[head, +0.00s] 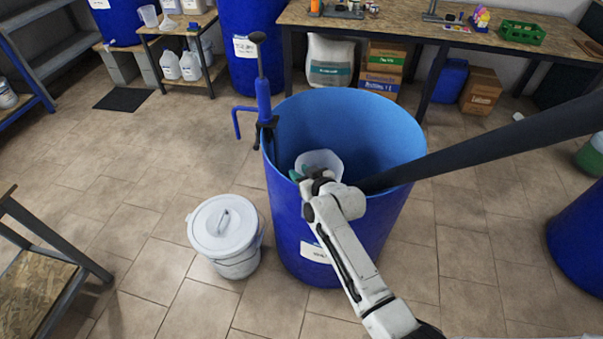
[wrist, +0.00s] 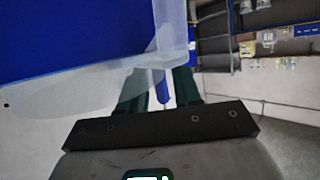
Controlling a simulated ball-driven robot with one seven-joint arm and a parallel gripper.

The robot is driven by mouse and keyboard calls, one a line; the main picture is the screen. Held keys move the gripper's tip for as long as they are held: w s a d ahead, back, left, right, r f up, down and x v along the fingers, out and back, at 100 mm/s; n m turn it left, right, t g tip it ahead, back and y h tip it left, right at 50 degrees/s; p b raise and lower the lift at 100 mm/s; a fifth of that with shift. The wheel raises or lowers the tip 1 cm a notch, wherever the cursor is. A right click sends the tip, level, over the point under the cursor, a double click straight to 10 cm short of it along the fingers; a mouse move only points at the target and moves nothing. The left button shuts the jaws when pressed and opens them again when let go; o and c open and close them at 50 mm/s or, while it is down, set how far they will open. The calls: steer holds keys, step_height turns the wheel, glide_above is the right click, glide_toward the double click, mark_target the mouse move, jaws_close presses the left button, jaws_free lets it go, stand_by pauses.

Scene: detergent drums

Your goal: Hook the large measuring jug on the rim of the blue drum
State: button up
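The large measuring jug (head: 322,162) is a pale translucent vessel. In the head view it is at the mouth of the open blue drum (head: 303,218), inside the near left part of the rim. My gripper (head: 302,176) is at its left side, just above that rim. In the wrist view the jug (wrist: 85,95) fills the lower left, and its clear edge overlaps the dark green fingers (wrist: 160,90). The fingers are close together with a narrow gap and appear closed on the jug's handle, which is hard to make out. Whether the jug touches the rim is hidden.
A blue hand pump (head: 264,100) is fixed on the drum's left rim. A white lidded bucket (head: 223,232) stands left of the drum. A bench (head: 410,28) with boxes beneath is behind it. Another blue drum (head: 578,235) is at the right.

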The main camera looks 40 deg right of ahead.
jaws_close()
stand_by(0.3)
stand_by(0.4)
steer(key=shift+f, duration=0.1)
